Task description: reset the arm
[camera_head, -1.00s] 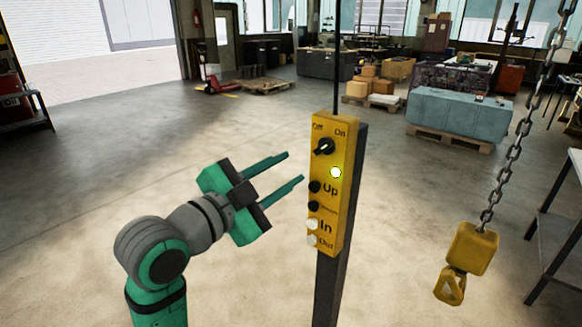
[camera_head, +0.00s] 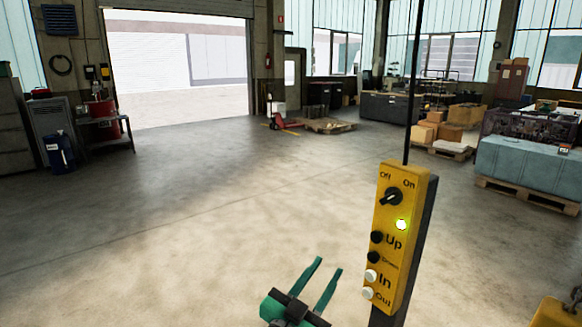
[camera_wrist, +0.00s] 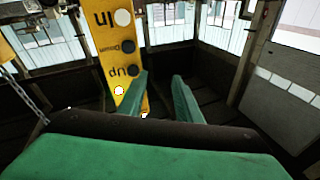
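My gripper (camera_head: 328,266) is low in the middle of the head view, with its two green fingers apart and nothing between them. In the wrist view my gripper (camera_wrist: 160,78) also shows a clear gap between the fingers. A yellow control box (camera_head: 402,238) on a dark post stands to the right of the fingers, apart from them in the head view. It has a knob, a lit lamp and several buttons. The box shows upside down in the wrist view (camera_wrist: 106,48), behind the left finger; whether they touch there is unclear. Most of my arm is out of view.
A yellow hook block (camera_head: 550,313) is cut off at the bottom right corner. A blue-grey crate (camera_head: 525,165) on a pallet stands at the right. A blue drum (camera_head: 60,152) and cabinets stand at the far left. The floor at left and centre is clear.

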